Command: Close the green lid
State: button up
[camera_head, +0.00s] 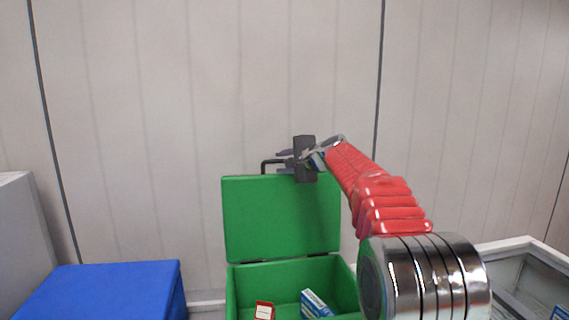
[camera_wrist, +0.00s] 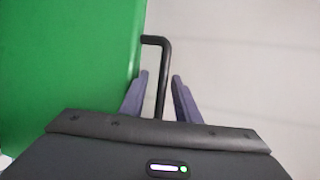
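The green lid (camera_head: 280,215) stands upright, open, hinged at the back of the green box (camera_head: 250,275). A black bar handle (camera_head: 264,166) sticks up from the lid's top edge. My gripper (camera_head: 282,162) is at this top edge, beside the handle. In the wrist view the lid (camera_wrist: 60,70) fills the left side. There the handle (camera_wrist: 163,75) runs between the two fingers of my gripper (camera_wrist: 160,95), with a gap visible on each side. The fingers are open. Part of the handle is hidden by my gripper.
The box holds a red and white carton (camera_head: 264,310) and a blue and white carton (camera_head: 316,304). A blue box (camera_head: 105,290) stands to the left. A grey open-topped container (camera_head: 525,270) is at the right. A pale panelled wall (camera_head: 200,100) is behind.

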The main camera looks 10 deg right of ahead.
jog(key=c, duration=0.7)
grip_shut()
jog(key=shift+d+f, duration=0.1)
